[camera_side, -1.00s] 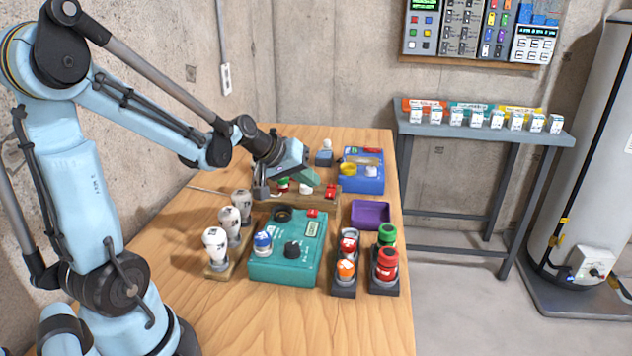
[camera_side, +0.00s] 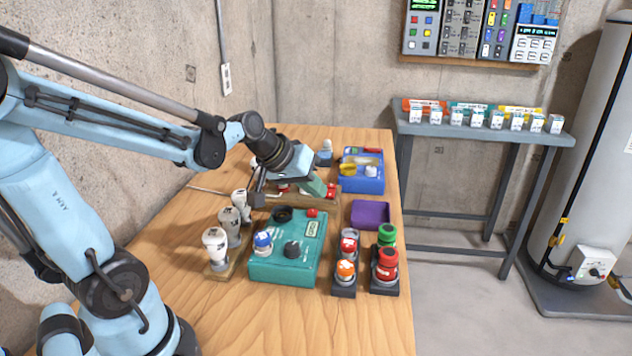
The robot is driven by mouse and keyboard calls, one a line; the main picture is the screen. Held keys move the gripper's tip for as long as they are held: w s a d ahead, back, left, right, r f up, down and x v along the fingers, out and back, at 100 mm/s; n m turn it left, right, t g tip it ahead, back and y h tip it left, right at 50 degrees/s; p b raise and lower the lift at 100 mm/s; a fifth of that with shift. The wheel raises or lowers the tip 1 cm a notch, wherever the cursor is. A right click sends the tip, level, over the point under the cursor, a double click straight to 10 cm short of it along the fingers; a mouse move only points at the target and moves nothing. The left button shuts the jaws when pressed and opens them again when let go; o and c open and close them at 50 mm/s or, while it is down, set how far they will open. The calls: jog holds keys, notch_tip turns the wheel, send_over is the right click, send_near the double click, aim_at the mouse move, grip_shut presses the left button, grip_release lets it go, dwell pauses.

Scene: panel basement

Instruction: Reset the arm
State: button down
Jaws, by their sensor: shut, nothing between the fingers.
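My gripper (camera_side: 258,200) is shut and empty. It hangs low above the wooden table, just right of and behind the white bulbs, and left of the teal box's back edge. My arm reaches in from the left and bends down at the wrist. The wrist hides part of a wooden block (camera_side: 318,200) with red and white parts on it. I cannot tell whether the fingertips touch anything.
Three white bulbs (camera_side: 215,240) stand in a wooden holder close to my gripper. A teal control box (camera_side: 270,268), a purple tray (camera_side: 370,214), a blue box (camera_side: 362,180) and black holders with coloured buttons (camera_side: 385,270) crowd the table (camera_side: 300,325). Its front is clear.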

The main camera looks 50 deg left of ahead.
jog(key=s+d+m+g, duration=0.1)
jog(key=s+d+m, duration=0.4)
jog(key=s+d, duration=0.3)
jog(key=shift+s+d+m+y, duration=0.25)
jog(key=shift+m+y, duration=0.05)
jog(key=shift+y, duration=0.1)
